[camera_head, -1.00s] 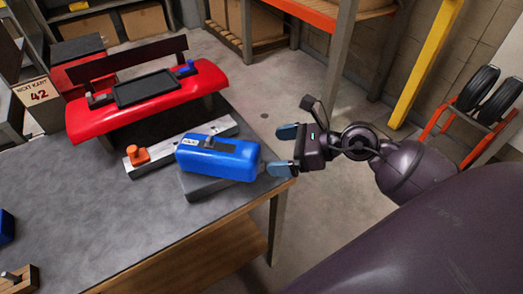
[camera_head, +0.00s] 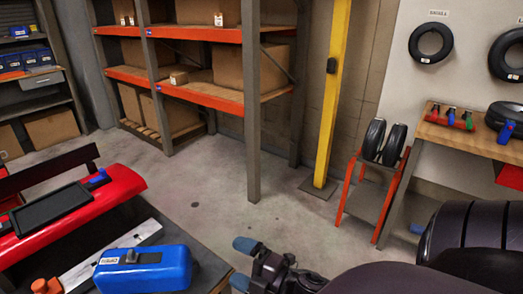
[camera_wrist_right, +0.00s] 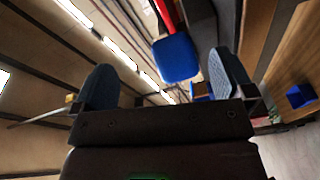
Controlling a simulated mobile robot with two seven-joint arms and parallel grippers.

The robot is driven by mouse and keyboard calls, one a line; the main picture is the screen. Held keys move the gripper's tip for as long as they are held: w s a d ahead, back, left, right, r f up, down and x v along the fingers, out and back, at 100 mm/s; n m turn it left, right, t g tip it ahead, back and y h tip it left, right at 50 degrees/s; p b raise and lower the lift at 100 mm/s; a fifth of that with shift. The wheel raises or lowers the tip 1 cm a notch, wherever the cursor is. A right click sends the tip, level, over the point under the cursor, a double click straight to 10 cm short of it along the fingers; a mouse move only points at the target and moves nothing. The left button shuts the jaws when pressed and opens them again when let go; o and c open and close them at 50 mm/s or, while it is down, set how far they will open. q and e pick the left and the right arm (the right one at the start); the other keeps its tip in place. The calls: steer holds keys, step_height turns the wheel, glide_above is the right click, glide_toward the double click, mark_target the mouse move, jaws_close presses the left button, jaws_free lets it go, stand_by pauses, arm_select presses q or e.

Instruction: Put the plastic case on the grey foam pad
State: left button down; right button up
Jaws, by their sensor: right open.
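The blue plastic case (camera_head: 143,268) lies near the table's right corner in the head view, with a dark handle or latch and a white label on top. It also shows in the right wrist view (camera_wrist_right: 176,58), between and beyond the fingers. My right gripper (camera_head: 243,264) is open and empty, just right of the case and apart from it. The grey foam pad cannot be told clearly from the dark tabletop now; a second ago a grey slab showed under the case. My left gripper is out of view.
A red kart part (camera_head: 120,185) with a black tray (camera_head: 50,207) is at the left. A metal bar (camera_head: 110,255) with an orange knob (camera_head: 46,286) lies left of the case. Orange shelving (camera_head: 200,90), a yellow post (camera_head: 330,100) and a tyre stand (camera_head: 375,180) stand beyond open floor.

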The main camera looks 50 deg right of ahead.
steer(key=s+a+f+m+g+h, duration=0.1)
steer(key=s+f+m+g+h, duration=0.1)
steer(key=f+m, duration=0.5)
steer(key=s+a+f+m+g+h, duration=0.1)
steer(key=s+a+f+m+g, duration=0.1)
steer(key=s+f+m+g, duration=0.2)
steer(key=s+f+m, duration=0.3)
steer(key=f+m, duration=0.1)
steer(key=m, duration=0.1)
steer(key=shift+a+f+g+h, duration=0.2)
steer(key=shift+a+g+h, duration=0.1)
steer(key=shift+h, duration=0.1)
steer(key=shift+r, duration=0.15)
